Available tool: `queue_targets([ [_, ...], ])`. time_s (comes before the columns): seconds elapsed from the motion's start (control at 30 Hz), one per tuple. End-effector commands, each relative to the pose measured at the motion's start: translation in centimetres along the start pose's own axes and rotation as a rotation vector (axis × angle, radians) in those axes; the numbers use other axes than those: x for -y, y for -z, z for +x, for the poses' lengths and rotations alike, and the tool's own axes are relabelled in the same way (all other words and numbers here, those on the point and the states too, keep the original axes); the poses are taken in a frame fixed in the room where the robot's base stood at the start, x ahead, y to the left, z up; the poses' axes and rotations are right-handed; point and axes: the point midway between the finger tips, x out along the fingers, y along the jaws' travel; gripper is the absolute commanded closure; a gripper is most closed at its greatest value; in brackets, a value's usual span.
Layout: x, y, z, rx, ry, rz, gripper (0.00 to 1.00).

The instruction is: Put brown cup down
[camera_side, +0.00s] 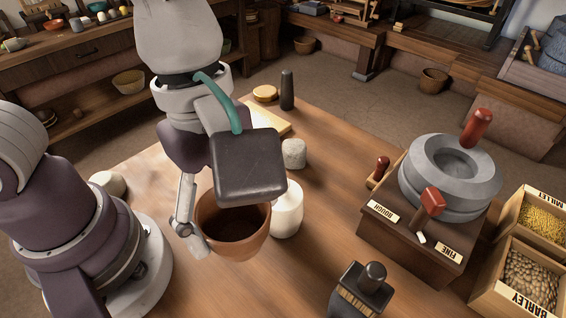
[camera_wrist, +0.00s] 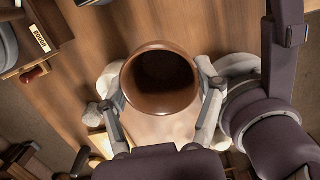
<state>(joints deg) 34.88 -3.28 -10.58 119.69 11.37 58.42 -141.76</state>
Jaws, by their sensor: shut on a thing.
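The brown cup (camera_side: 246,246) is a wide, empty-looking terracotta vessel, upright with its mouth up. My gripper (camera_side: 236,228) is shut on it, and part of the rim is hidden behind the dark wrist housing. In the wrist view the brown cup (camera_wrist: 160,82) sits between the two fingers of my gripper (camera_wrist: 162,92), one on each side. The wooden table (camera_side: 190,288) is below the cup. I cannot tell whether the cup's base touches the table.
A white jar (camera_side: 287,212) stands close to the cup's right side. Behind it are a pale stone (camera_side: 294,153) and a dark cylinder (camera_side: 287,90). A stone quern (camera_side: 450,178) stands at right, and a black-handled brush (camera_side: 362,290) at the front. The front-left tabletop is clear.

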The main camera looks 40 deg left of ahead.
Motion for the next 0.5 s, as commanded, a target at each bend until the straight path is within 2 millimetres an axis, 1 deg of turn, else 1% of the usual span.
queue_targets([
  [0.03, -1.0, 0.6, -0.1, 0.001, -0.006, -0.047, 0.71],
  [0.17, -3.7, 3.0, -0.4, 0.004, -0.022, -0.191, 0.71],
  [0.27, -6.1, 6.0, -0.8, 0.006, -0.04, -0.338, 0.71],
  [0.3, -7.1, 7.5, -1.0, 0.007, -0.049, -0.406, 0.71],
  [0.37, -8.4, 10.4, -1.4, 0.008, -0.063, -0.523, 0.71],
  [0.4, -9.1, 12.6, -1.7, 0.008, -0.073, -0.606, 0.71],
  [0.43, -9.5, 14.3, -1.9, 0.008, -0.081, -0.67, 0.71],
  [0.47, -9.7, 16.0, -2.1, 0.008, -0.089, -0.732, 0.71],
  [0.5, -9.8, 18.2, -2.3, 0.008, -0.1, -0.811, 0.71],
])
